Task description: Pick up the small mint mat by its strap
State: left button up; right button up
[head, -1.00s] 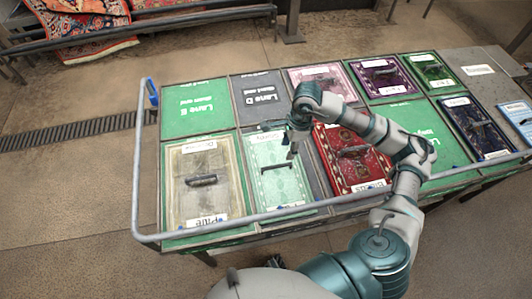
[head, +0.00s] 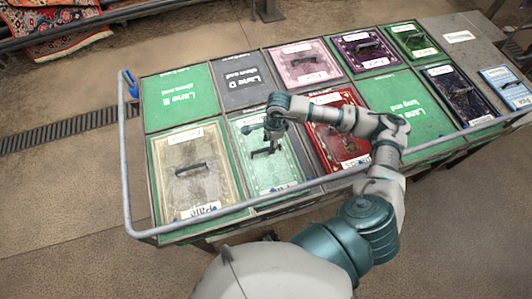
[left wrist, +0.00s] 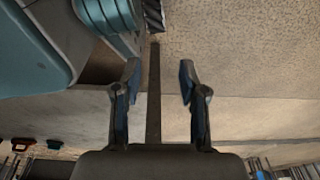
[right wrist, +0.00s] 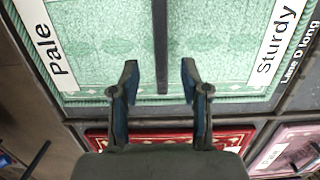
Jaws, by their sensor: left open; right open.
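The small mint mat (head: 284,174) lies flat on the table between the beige mat and the red mat. Its dark strap (head: 258,153) stands up across its middle, partly hidden by my right gripper (head: 270,143). In the right wrist view the mint mat (right wrist: 110,40) carries labels "Pale" and "Sturdy", and the strap (right wrist: 161,40) runs in line with the gap between the fingers. The right gripper (right wrist: 160,78) is open and empty; whether the strap reaches between the tips is unclear. My left gripper (left wrist: 160,75) is open and empty over bare floor.
A beige mat (head: 215,160) lies left of the mint mat and a red mat (head: 325,150) right of it. A grey rail (head: 122,165) with a blue end borders the table's left and front. Green "Lane E" (head: 180,105) and grey "Lane D" (head: 235,95) panels are bare.

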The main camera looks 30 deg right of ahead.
aim_at(266, 148)
jog(key=f, duration=0.3)
jog(key=a+f, duration=0.1)
jog(key=shift+w+f, duration=0.3)
grip_shut()
pick_arm(q)
jog(key=shift+s+f, duration=0.2)
jog(key=shift+s, duration=0.35)
jog(key=shift+s+f, duration=0.15)
jog(key=shift+s, duration=0.35)
pick_arm(e)
jog(key=shift+a, duration=0.1)
jog(key=shift+r, duration=0.1)
